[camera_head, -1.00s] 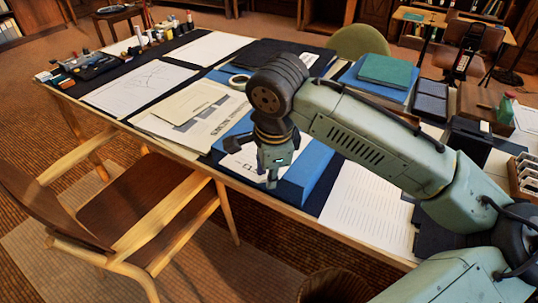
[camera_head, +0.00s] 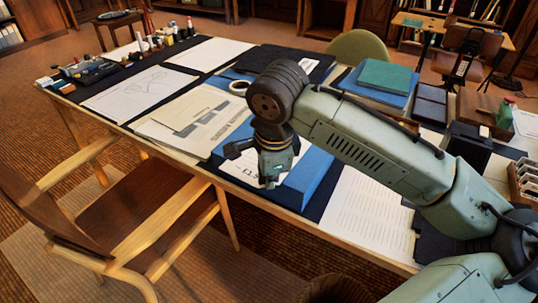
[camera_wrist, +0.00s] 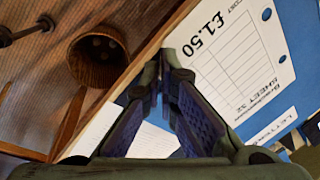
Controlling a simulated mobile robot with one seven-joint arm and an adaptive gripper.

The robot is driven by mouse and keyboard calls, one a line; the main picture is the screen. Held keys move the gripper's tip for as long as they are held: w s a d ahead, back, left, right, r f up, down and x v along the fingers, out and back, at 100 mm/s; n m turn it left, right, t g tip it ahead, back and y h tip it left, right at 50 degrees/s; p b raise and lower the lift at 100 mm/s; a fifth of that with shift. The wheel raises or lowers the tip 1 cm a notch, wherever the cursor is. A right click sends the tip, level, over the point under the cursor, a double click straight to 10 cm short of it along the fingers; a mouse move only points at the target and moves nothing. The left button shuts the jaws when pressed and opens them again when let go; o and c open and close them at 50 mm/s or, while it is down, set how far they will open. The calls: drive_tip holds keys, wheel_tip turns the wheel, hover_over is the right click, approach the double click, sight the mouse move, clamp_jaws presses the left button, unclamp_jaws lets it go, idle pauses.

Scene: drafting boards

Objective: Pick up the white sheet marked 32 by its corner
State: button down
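The white sheet marked 32 (camera_wrist: 232,72) shows in the wrist view, with large "£1.50" print and a ruled grid. It lies on a blue surface near the table's front edge. In the head view part of it (camera_head: 241,168) shows just left of my gripper (camera_head: 270,184), which hides some of it. In the wrist view my gripper (camera_wrist: 160,72) points down beside the sheet's lower left side. Its two ribbed fingers stand apart with a narrow gap at the tips, and nothing shows held between them. Whether the fingertips touch the sheet cannot be told.
A lined sheet (camera_head: 368,215) lies farther right. Beige sheets (camera_head: 192,112) lie to the left. A wooden chair (camera_head: 140,215) stands before the table. A round basket (camera_wrist: 98,55) is on the floor.

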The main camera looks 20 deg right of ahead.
drive_tip(key=shift+r, duration=0.15)
idle(0.3)
drive_tip(key=w+p+v, duration=0.1)
drive_tip(key=p+v, duration=0.5)
drive_tip(key=v, duration=0.1)
drive_tip(key=shift+w+r+p, duration=0.25)
drive_tip(key=shift+w+p, duration=0.05)
drive_tip(key=shift+p, duration=0.1)
idle(0.4)
drive_tip(key=shift+d, duration=0.1)
idle(0.4)
